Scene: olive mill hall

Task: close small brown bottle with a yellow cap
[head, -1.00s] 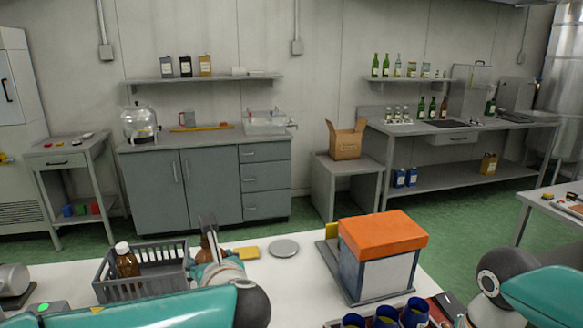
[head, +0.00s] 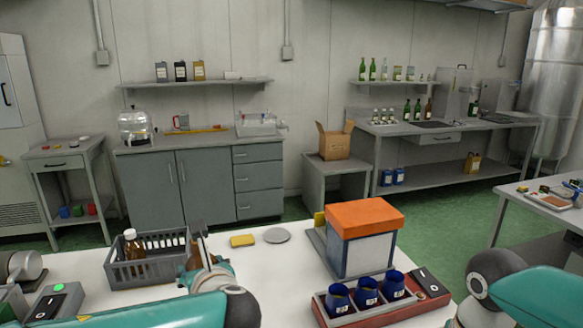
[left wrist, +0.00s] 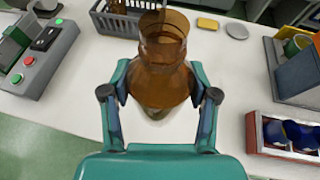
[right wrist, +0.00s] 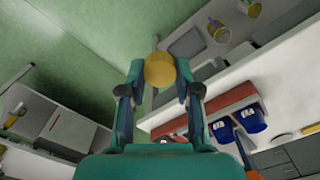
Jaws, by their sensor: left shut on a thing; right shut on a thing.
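My left gripper (left wrist: 160,84) is shut on the small brown bottle (left wrist: 164,58), whose open neck carries no cap. In the head view the bottle (head: 194,258) is partly hidden by my left gripper (head: 201,246), just right of the grey crate. My right gripper (right wrist: 160,78) is shut on a round yellow cap (right wrist: 160,69) in the right wrist view. In the head view only part of my right arm shows at the lower right; that gripper and cap are out of view. Bottle and cap are apart.
A grey crate (head: 144,272) holds a brown bottle with a white cap (head: 132,242). A yellow sponge (head: 242,241), a grey disc (head: 277,235) and an orange-lidded box (head: 364,237) stand on the white table. A red tray (head: 322,312) holds blue jars (head: 366,291) near the front.

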